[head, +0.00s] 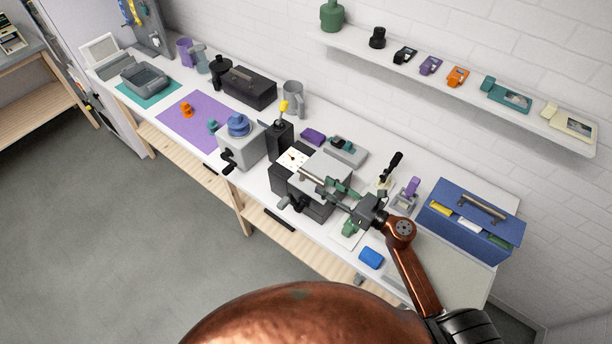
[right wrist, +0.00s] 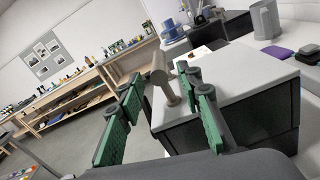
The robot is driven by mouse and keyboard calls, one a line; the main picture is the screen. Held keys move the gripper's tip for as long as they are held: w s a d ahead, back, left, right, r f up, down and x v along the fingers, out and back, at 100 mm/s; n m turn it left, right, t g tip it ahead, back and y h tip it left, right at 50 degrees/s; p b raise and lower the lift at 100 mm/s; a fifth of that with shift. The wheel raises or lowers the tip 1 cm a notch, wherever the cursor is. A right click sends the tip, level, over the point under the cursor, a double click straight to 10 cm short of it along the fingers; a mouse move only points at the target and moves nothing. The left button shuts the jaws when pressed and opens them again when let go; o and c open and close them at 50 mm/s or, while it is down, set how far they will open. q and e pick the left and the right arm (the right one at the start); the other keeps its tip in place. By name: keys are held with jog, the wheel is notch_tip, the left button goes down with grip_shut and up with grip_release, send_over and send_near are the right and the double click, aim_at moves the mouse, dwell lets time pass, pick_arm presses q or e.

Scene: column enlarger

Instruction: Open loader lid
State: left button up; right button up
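The loader is a dark box with a light grey lid (head: 327,166) on the white bench, and the lid looks closed. In the right wrist view the lid (right wrist: 232,82) fills the right half. A pale bar-shaped handle (right wrist: 158,62) stands out from its near left edge on a short post; it also shows in the head view (head: 309,174). My right gripper (head: 330,188) is at the loader's front right. Its green-padded fingers (right wrist: 163,105) are open, with the handle ahead and between them in the picture, apparently untouched. My left gripper is out of view.
A grey box with a blue round top (head: 238,124) stands left of the loader. A blue toolbox (head: 470,222) and a blue block (head: 371,257) lie to the right. A wall shelf (head: 460,85) runs above. The floor in front is clear.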

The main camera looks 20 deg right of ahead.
aim_at(303, 173)
jog(key=p+x, duration=0.2)
jog(key=x, duration=0.5)
jog(key=shift+w+a, duration=0.2)
jog(key=shift+w, duration=0.1)
jog(key=shift+c, duration=0.3)
grip_shut()
